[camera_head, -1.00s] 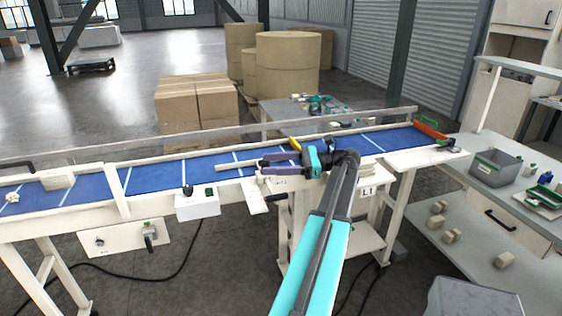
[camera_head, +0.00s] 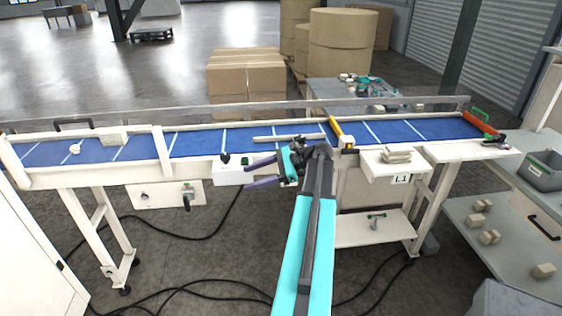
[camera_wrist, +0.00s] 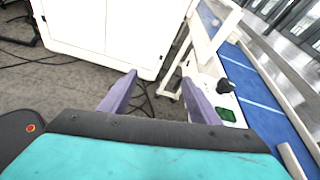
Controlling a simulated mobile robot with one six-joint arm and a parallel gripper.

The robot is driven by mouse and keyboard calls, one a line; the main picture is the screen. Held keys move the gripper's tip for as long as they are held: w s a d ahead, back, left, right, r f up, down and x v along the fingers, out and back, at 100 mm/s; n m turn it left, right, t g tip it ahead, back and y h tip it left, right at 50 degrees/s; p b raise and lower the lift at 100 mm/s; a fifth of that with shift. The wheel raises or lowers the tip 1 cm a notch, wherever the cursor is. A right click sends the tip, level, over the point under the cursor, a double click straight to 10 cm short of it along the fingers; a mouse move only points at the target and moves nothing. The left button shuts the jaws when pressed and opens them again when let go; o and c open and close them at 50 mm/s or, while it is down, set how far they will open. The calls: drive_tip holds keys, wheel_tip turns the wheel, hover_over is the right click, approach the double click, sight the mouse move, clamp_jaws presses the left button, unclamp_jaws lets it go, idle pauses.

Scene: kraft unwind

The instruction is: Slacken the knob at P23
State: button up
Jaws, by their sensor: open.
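I cannot read a P23 label in either view. A black knob (camera_head: 225,158) stands beside a green button on a white control box (camera_head: 228,176) at the conveyor's front edge. In the wrist view this knob (camera_wrist: 225,87) is right of the fingers. A second, handle-like dark knob (camera_head: 187,197) is on the white panel below the conveyor. My gripper (camera_head: 249,175) is open, its purple fingers pointing left, just right of the control box in the head view. In the wrist view my gripper (camera_wrist: 158,80) has nothing between its fingertips.
The blue conveyor belt (camera_head: 195,142) runs behind my gripper, with a grey bar (camera_head: 288,137) and a yellow piece (camera_head: 341,131) on it. A white cabinet (camera_head: 30,255) stands at the left. Black cables (camera_head: 215,225) lie on the floor in front.

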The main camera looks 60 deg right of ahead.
drive_tip(key=w+a+f+n+g, duration=0.4)
drive_tip(key=w+a+f, duration=0.45)
drive_tip(key=a, duration=0.35)
drive_tip(key=a+f+n+g+h, duration=0.35)
drive_tip(key=a+f+n, duration=0.55)
drive_tip(key=a, duration=0.6)
drive_tip(key=a+f+n+g+h, duration=0.2)
drive_tip(key=a+f+n+g, duration=0.35)
drive_tip(key=a+f, duration=0.75)
drive_tip(key=s+a+f+n+h+b, duration=0.2)
drive_tip(key=s+a+f+n+b, duration=0.1)
drive_tip(key=s+a+f+n, duration=0.4)
drive_tip(key=s+a+f+g+b, duration=0.1)
drive_tip(key=s+f+g+b, duration=0.3)
drive_tip(key=s+f, duration=1.6)
drive_tip(key=f+n+b, duration=0.1)
drive_tip(key=b, duration=0.2)
drive_tip(key=shift+a+h, duration=0.3)
drive_tip(key=shift+h, duration=0.05)
drive_tip(key=shift+s, duration=0.1)
drive_tip(key=c, duration=0.6)
drive_tip(key=shift+c, duration=0.3)
